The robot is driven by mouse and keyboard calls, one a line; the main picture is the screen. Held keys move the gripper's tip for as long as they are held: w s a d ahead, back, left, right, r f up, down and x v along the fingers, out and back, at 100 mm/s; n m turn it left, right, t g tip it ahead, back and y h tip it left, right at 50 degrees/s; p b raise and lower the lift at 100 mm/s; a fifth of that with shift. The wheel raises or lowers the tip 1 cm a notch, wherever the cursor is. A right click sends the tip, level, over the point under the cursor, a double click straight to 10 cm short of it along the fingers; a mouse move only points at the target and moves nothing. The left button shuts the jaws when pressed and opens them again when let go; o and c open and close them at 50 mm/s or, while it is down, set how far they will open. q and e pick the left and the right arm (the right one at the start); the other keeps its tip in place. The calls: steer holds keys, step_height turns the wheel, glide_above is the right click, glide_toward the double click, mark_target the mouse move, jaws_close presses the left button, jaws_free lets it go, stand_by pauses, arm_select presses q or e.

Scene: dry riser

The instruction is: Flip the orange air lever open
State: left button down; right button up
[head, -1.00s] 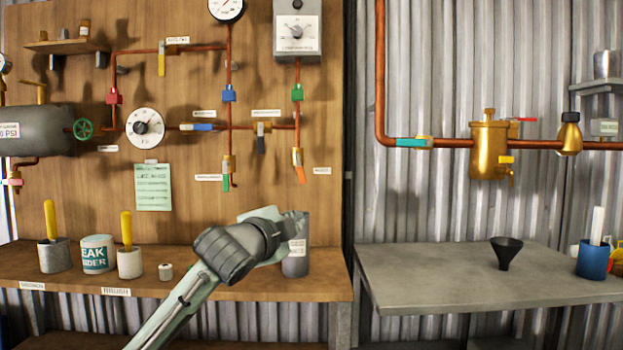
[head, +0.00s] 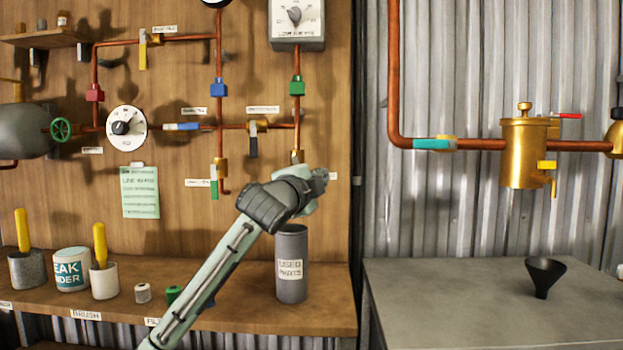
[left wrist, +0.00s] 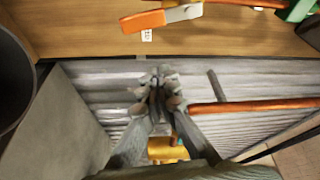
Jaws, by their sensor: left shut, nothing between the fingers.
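The orange lever (left wrist: 143,21) shows near the top of the left wrist view, with a pale metal part at its right end, against the wooden board. In the head view its place, below the brass valve body (head: 297,156) on the right copper drop pipe, is hidden behind my left arm. My left gripper (head: 322,177) is in front of that spot, seen from behind. In the left wrist view its fingers (left wrist: 157,84) are together and empty, apart from the lever in the picture. I cannot tell the depth gap. My right gripper is not in view.
A grey used-parts cup (head: 291,265) stands on the wooden bench below my gripper. A green block (head: 297,86) and a black lever (head: 253,145) are on nearby pipes. The grey table (head: 450,310) at right holds a black funnel (head: 544,274).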

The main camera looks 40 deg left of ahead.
arm_select(q)
steer(key=a, duration=0.4)
steer(key=shift+w+f, duration=0.2)
steer(key=shift+f, duration=0.15)
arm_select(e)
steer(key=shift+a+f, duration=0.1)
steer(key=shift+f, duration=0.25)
arm_select(q)
steer(key=shift+s+a+f+p, duration=0.25)
steer(key=shift+s+a+p, duration=0.2)
steer(key=shift+a+p, duration=0.25)
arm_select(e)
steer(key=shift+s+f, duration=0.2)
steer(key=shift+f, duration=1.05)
arm_select(q)
steer(key=shift+a, duration=0.15)
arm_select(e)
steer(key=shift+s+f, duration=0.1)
